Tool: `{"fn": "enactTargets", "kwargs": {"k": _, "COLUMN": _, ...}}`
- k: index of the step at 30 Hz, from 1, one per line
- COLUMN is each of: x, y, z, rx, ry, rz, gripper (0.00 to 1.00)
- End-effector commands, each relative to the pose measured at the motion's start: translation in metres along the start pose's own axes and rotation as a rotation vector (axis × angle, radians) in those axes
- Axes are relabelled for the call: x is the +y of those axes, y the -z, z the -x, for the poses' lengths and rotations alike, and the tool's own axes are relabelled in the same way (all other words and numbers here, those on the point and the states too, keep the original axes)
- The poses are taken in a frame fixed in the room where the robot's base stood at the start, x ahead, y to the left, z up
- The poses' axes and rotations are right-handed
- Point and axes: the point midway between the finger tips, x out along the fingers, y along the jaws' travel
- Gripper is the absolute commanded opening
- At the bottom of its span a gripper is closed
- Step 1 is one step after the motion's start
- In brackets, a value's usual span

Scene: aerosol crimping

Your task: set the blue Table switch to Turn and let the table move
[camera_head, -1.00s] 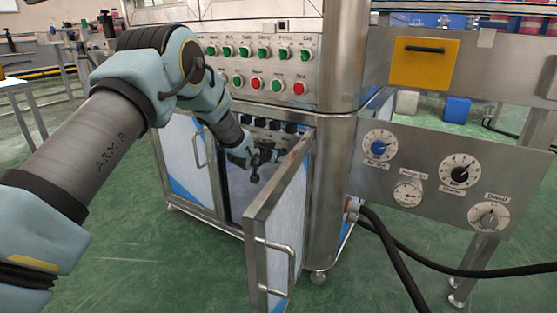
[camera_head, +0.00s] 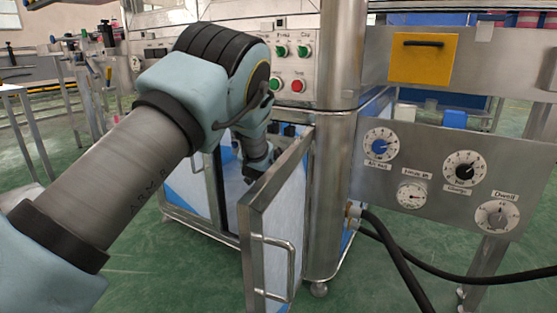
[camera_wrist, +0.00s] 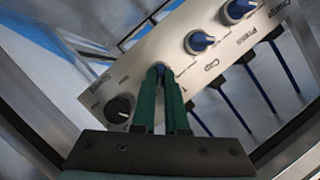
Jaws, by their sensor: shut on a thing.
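In the wrist view my gripper (camera_wrist: 161,80) has its dark green fingers shut on a blue knob (camera_wrist: 159,70), a switch on the pale panel (camera_wrist: 125,83). The fingers cover most of this knob, and I cannot read its own label or setting. Two more blue knobs, one nearer (camera_wrist: 199,42) and one farther (camera_wrist: 238,10), sit along the panel to the upper right. A black knob (camera_wrist: 120,108) sits at its lower left. In the head view my arm reaches into the open cabinet, and the fingers are hidden.
The open cabinet door (camera_head: 273,212) stands close to the right of my wrist. The upper button panel (camera_head: 290,65) is partly hidden by my arm. A dial plate (camera_head: 430,170) and dark hoses (camera_head: 400,262) are at the right. Blue rods (camera_wrist: 262,88) hang behind the panel.

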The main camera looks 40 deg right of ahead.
Motion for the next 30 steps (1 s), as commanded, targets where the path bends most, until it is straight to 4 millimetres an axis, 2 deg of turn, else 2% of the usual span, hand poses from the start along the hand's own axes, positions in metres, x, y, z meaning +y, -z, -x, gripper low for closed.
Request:
{"fn": "enactTargets", "kwargs": {"k": 14, "x": -0.0001, "y": -0.0012, "z": -0.0001, "rx": -0.002, "ry": 0.005, "rz": -0.014, "gripper": 0.00}}
{"fn": "enactTargets", "kwargs": {"k": 15, "x": -0.0001, "y": -0.0012, "z": -0.0001, "rx": -0.002, "ry": 0.005, "rz": -0.014, "gripper": 0.15}}
{"fn": "enactTargets", "kwargs": {"k": 22, "x": 0.0001, "y": -0.0007, "z": -0.0001, "rx": -0.001, "ry": 0.004, "rz": -0.013, "gripper": 0.41}}
{"fn": "enactTargets", "kwargs": {"k": 30, "x": 0.0000, "y": -0.0001, "z": 0.0008, "rx": 0.000, "ry": 0.004, "rz": -0.012, "gripper": 0.41}}
